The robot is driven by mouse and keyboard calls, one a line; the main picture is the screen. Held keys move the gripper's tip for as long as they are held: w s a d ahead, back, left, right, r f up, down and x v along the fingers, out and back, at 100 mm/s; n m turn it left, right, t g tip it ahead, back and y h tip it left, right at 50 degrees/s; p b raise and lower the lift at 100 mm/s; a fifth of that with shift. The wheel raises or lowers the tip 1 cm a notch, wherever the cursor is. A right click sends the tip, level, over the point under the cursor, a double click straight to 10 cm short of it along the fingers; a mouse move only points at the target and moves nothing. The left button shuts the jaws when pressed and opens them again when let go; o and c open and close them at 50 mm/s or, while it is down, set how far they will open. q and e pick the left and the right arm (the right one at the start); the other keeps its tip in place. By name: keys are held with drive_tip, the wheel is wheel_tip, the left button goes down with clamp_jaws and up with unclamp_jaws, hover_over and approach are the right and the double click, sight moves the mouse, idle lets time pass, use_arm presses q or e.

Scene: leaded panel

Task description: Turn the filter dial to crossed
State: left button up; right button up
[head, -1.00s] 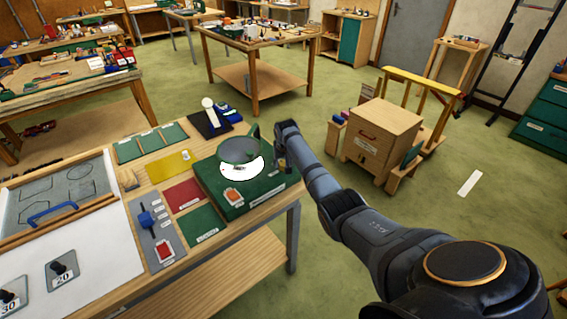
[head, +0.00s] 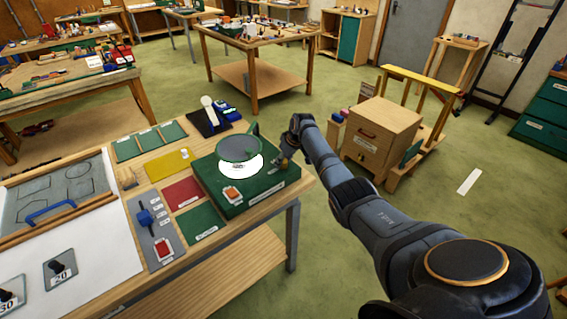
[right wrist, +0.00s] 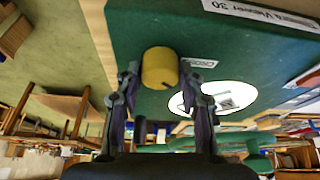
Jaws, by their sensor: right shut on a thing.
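The green filter box (head: 262,194) stands at the right end of the near bench. On it is a round grey filter disc (head: 240,149) above a bright white lit circle (head: 240,167). The lit circle also shows in the right wrist view (right wrist: 221,98). The dial, a yellow knob (right wrist: 160,66), sits on the green box beside a small white label (right wrist: 200,63). My right gripper (right wrist: 161,80) is shut on the dial, one finger at each side. In the head view the right gripper (head: 285,155) is at the box's right edge. My left gripper is out of view.
A blue lever (head: 146,215) on a grey plate and coloured panels lie to the left. A wooden cabinet (head: 381,140) stands right of the arm. The green floor between is clear.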

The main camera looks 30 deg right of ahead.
drive_tip(key=n+y+b, duration=0.1)
drive_tip(key=n+b, duration=0.2)
drive_tip(key=b, duration=0.2)
drive_tip(key=n+g+y+b, duration=0.1)
drive_tip(key=n+b, duration=0.2)
drive_tip(key=b, duration=0.2)
drive_tip(key=shift+w+d+f+n, duration=0.15)
drive_tip(key=shift+f+n, duration=0.05)
drive_tip(key=shift+n, duration=0.1)
drive_tip(key=shift+r+n+y+b, duration=0.15)
drive_tip(key=shift+n+y+b, duration=0.2)
drive_tip(key=shift+b, duration=0.3)
drive_tip(key=shift+g, duration=0.3)
drive_tip(key=o, duration=1.2)
drive_tip(key=shift+c, duration=0.2)
drive_tip(key=v, duration=1.2)
